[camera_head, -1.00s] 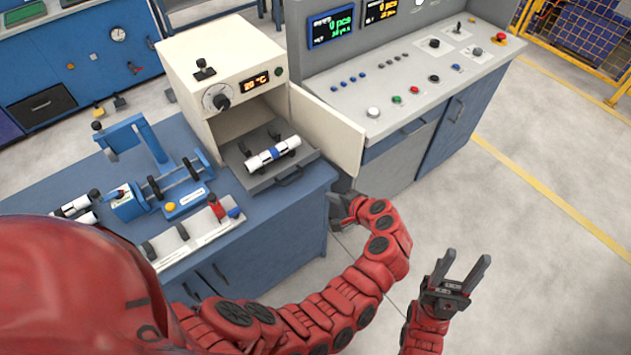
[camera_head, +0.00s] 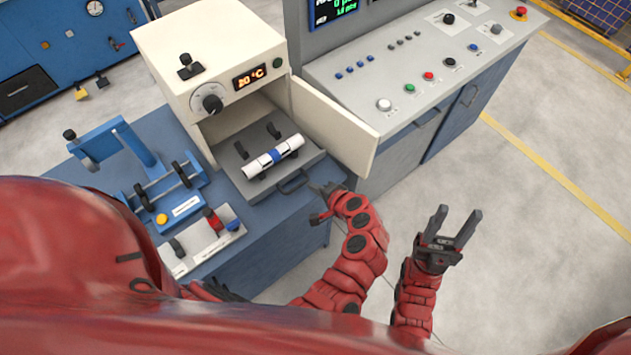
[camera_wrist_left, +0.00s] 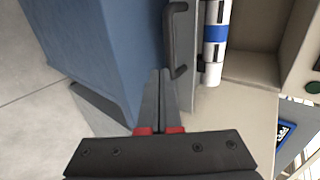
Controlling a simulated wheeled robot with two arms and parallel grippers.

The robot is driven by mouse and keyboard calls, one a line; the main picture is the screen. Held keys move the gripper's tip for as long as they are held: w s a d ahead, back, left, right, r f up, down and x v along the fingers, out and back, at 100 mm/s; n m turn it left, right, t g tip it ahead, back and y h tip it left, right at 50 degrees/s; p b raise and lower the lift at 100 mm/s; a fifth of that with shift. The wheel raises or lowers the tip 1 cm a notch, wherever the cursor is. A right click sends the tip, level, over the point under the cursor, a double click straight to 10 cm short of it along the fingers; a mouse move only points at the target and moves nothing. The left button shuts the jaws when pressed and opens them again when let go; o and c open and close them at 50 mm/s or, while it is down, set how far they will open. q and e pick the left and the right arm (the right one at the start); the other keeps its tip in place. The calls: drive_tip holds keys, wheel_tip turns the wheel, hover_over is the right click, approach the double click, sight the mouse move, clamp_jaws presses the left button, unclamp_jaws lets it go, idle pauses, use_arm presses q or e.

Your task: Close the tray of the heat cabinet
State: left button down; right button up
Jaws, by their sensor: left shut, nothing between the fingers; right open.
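The heat cabinet (camera_head: 220,50) is a cream box with its door (camera_head: 335,130) swung open to the right. Its grey tray (camera_head: 235,160) is pulled out and carries a white pipe with a blue band (camera_head: 273,157). The tray's dark handle (camera_head: 294,184) is at its front; it also shows in the left wrist view (camera_wrist_left: 177,40). My left gripper (camera_head: 325,189) is shut and empty, close in front of the handle and slightly right of it. In the left wrist view its fingertips (camera_wrist_left: 160,75) are beside the handle's end; contact is unclear. My right gripper (camera_head: 455,223) is open and empty over the floor.
A grey control console (camera_head: 420,70) stands behind the open door. The floor at right is clear.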

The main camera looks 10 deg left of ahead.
use_arm(q)
drive_tip(key=shift+s+d+r, duration=0.1)
drive_tip(key=shift+r, duration=0.05)
drive_tip(key=shift+w+a, duration=0.3)
drive_tip(key=shift+a, duration=0.1)
drive_tip(key=b, duration=0.2)
approach(258, 129)
drive_tip(key=x, duration=0.4)
drive_tip(key=shift+w+f, duration=0.15)
drive_tip(key=shift+f, duration=0.35)
drive_tip(key=shift+w+a, duration=0.15)
drive_tip(key=shift+a, duration=0.1)
drive_tip(key=shift+a+r, duration=0.1)
drive_tip(key=shift+r, duration=0.1)
